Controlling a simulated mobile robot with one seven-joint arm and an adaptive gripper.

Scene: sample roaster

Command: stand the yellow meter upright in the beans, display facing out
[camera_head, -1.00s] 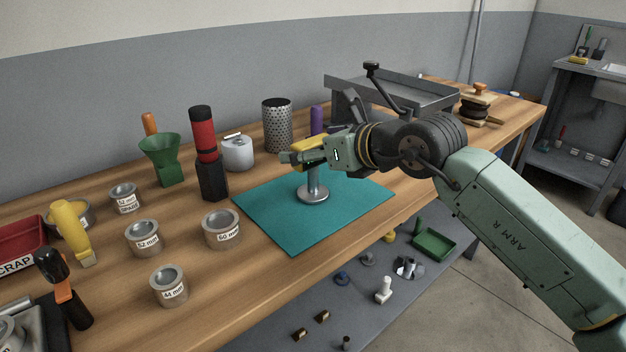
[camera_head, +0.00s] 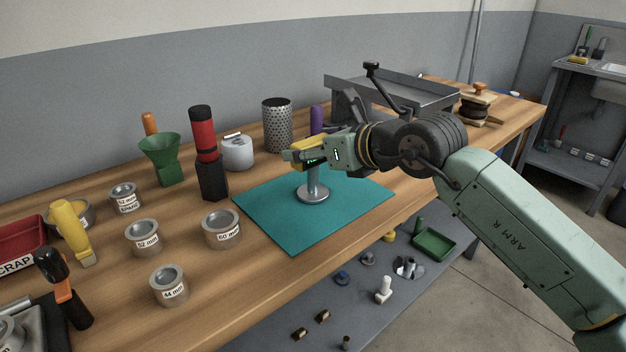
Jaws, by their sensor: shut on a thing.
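The yellow meter (camera_head: 309,144) is held at my gripper (camera_head: 300,155), above the teal mat (camera_head: 268,226) in the middle of the bench. Its yellow body shows behind and above the fingers, and a small dark patch with a green tint shows below it. The fingers hide much of the meter. My gripper is shut on it and points left. A grey metal stand (camera_head: 314,194) with a round foot is on the mat just below; I cannot tell whether the meter touches its top. I cannot make out any beans.
A perforated metal cylinder (camera_head: 277,126), a white lidded pot (camera_head: 237,153) and a red and black tool (camera_head: 206,150) stand behind and left. Several labelled metal cups (camera_head: 222,229) are at the left. A grey metal tray (camera_head: 415,95) is behind my arm. The mat's front is clear.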

